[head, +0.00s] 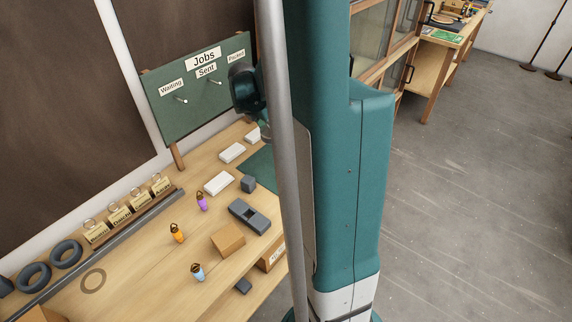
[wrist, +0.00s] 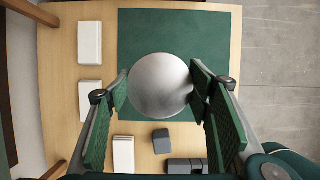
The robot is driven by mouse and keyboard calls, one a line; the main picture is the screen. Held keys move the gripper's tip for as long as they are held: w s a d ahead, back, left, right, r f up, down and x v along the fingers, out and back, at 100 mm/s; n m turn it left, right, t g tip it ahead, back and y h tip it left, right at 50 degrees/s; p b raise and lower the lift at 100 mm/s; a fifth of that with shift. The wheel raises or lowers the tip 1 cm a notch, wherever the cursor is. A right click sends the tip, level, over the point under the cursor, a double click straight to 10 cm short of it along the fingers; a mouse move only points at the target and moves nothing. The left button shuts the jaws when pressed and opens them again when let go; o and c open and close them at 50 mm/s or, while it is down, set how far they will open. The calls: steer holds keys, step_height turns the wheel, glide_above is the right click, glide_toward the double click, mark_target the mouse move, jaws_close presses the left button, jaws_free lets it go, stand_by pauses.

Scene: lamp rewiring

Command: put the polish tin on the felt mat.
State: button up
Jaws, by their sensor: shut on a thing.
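The polish tin (wrist: 160,87) shows in the wrist view as a round, silver-grey thing between my fingers. My gripper (wrist: 162,85) is shut on it, with one green-padded finger on each side. The dark green felt mat (wrist: 150,30) lies on the bench behind the tin in that view, and the tin covers part of its lower half. The gap between tin and mat is hard to judge. In the head view a corner of the mat (head: 262,168) shows beside my arm, which hides the rest. The tin cannot be made out there.
White blocks (wrist: 90,43) lie left of the mat in the wrist view. A dark cube (wrist: 161,141) and a grey slotted block (wrist: 186,166) sit below it. The head view shows small bottles (head: 177,233), a wooden block (head: 228,240) and the Jobs board (head: 205,90).

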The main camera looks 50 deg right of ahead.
glide_above(275, 163)
steer(key=a, duration=0.1)
step_height(275, 163, down, 5)
steer(key=shift+a+r, duration=0.15)
steer(key=shift+r, duration=0.05)
steer(key=shift+f, duration=0.2)
steer(key=shift+f, duration=2.95)
steer(key=shift+f+b, duration=0.4)
steer(key=shift+f, duration=1.65)
steer(key=shift+f, duration=0.2)
steer(key=o, duration=1)
steer(key=shift+c, duration=0.2)
